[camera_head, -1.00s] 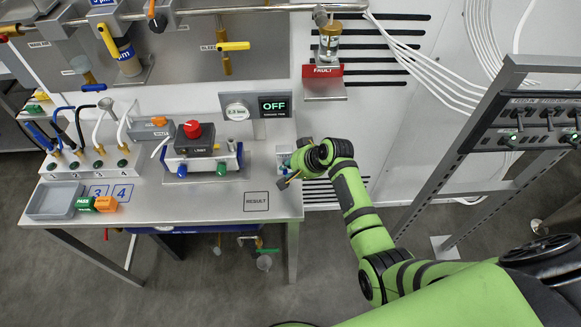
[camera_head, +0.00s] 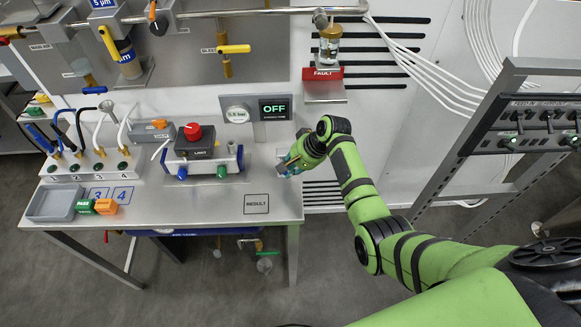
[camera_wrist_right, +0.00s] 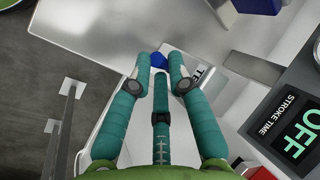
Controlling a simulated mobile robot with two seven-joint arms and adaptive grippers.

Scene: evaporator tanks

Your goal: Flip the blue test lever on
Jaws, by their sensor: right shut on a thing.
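The blue test lever (camera_wrist_right: 158,61) shows as a small blue tip between the fingertips in the right wrist view, beside a white plate (camera_wrist_right: 205,72) with a partly hidden label starting "TE". My right gripper (camera_wrist_right: 159,68) is shut on the lever. In the head view my right gripper (camera_head: 288,166) is at the right end of the steel bench and hides most of the lever and its mount. The lever's exact position cannot be told. My left gripper is not in view.
A display (camera_head: 275,108) reading OFF is on the wall above the gripper, beside a round gauge (camera_head: 237,114). A valve unit with a red knob (camera_head: 192,131) stands left on the bench. The RESULT square (camera_head: 256,204) is bare. A switch rack (camera_head: 530,125) stands right.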

